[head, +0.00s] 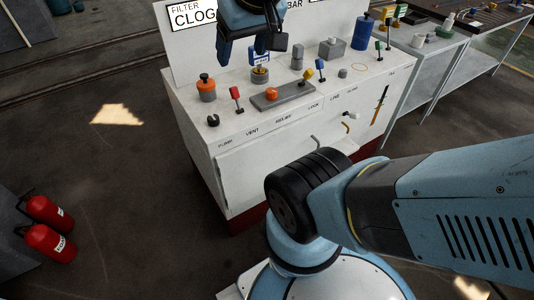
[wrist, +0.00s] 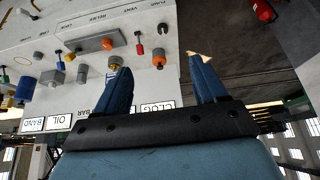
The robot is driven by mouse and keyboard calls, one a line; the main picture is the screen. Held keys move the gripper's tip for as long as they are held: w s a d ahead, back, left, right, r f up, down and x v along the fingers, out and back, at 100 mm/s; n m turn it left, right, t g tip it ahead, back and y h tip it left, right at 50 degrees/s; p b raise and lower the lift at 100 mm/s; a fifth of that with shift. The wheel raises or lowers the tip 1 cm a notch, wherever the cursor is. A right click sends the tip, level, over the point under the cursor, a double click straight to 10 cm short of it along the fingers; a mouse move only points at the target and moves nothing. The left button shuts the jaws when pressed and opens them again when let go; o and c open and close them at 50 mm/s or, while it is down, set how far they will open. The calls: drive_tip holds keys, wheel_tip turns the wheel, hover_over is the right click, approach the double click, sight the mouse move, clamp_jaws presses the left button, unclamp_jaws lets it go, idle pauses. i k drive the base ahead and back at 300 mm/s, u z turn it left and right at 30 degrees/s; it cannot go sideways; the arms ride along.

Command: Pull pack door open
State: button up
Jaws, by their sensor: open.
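The white cabinet (head: 290,120) stands in the middle of the head view. Its front carries a large flat panel (head: 250,172) outlined by a seam, likely the pack door; it looks shut. No "pack" label is readable. My arm hides part of the front's lower right. A small bent metal handle (head: 316,141) shows near the panel's upper right. My gripper (head: 250,52) hangs above the back of the cabinet top, apart from the front panel. The wrist view shows my gripper (wrist: 160,72) with its two blue fingers spread and nothing between them.
A sign board (head: 193,17) rises behind. A metal bench (head: 440,45) stands at right. Fire extinguishers (head: 48,241) stand at lower left. The floor left of the cabinet is clear.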

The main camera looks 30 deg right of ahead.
sight(243, 170)
drive_tip(key=u, duration=1.55)
drive_tip(key=i, duration=0.1)
drive_tip(key=z, duration=3.35)
drive_tip(key=k, duration=1)
drive_tip(key=u, duration=1)
drive_tip(key=i, duration=1)
drive_tip(key=u, duration=0.05)
